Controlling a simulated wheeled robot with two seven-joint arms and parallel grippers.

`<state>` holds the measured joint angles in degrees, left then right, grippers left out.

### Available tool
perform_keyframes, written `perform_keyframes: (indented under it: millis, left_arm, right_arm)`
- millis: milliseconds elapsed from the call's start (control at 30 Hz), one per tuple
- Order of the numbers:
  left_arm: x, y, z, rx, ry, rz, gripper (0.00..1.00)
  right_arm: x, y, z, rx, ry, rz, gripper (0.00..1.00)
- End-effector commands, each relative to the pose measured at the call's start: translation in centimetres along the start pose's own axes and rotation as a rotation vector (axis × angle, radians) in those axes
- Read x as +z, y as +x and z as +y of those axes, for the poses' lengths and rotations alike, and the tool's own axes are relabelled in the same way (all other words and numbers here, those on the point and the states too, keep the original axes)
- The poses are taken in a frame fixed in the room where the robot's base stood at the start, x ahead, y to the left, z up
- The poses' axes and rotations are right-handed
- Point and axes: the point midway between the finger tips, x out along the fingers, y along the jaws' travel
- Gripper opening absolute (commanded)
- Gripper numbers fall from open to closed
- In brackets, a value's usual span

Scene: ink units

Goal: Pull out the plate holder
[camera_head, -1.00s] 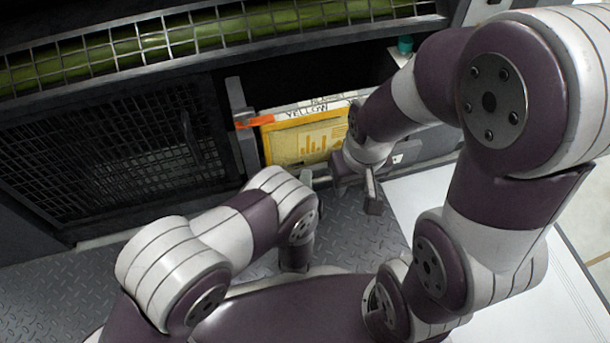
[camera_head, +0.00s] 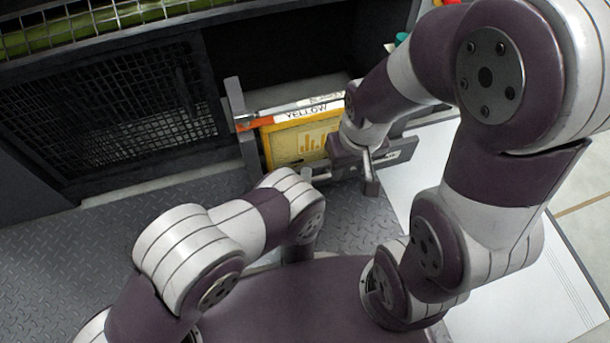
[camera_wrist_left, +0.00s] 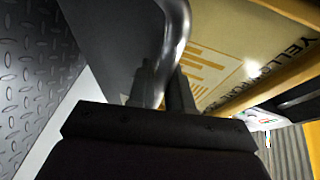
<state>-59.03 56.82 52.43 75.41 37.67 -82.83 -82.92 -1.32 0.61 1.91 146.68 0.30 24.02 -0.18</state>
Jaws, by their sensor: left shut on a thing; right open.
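The plate holder (camera_head: 290,148) has a yellow front marked "YELLOW" and grey metal around it. It stands out from the dark opening of the cabinet, with a gap behind its top. Its curved metal handle (camera_wrist_left: 178,28) runs between the fingers of my left gripper (camera_wrist_left: 163,88), which is shut on it. In the head view the left fingers are mostly hidden by the wrist. My right gripper (camera_head: 357,172) is open in front of the right part of the holder; whether it touches cannot be told.
A mesh-covered cabinet bay (camera_head: 110,120) lies to the left of the holder. An orange tab (camera_head: 252,125) is at the holder's left edge. Diamond-plate metal floor (camera_head: 90,235) lies below. A white panel (camera_head: 520,285) is at the right, behind my right arm.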

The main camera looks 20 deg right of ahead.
Motion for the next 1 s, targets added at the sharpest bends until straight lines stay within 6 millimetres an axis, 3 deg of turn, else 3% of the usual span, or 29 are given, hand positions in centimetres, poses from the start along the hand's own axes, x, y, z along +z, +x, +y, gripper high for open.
perform_keyframes:
  millis: [533,567,600,633,1000]
  left_arm:
    - [-0.06,-0.24,0.11,0.001,0.000,0.000,0.00]
    - [-0.06,-0.24,0.11,0.001,0.000,0.000,0.23]
    - [-0.06,-0.24,0.11,0.001,0.000,0.000,0.36]
    - [-0.06,-0.23,0.11,0.001,0.000,0.000,0.40]
    - [-0.03,-0.18,-0.05,0.000,0.000,-0.001,0.40]
  right_arm:
    - [-0.02,-0.14,0.00,0.000,0.000,0.000,0.43]
    - [-0.02,-0.14,0.00,0.000,0.000,0.000,0.43]
    - [-0.02,-0.14,0.00,0.000,0.000,0.000,0.43]
    - [-0.02,-0.14,0.00,0.000,0.000,0.000,0.43]
    - [-0.03,-0.25,0.00,0.000,0.000,0.000,0.43]
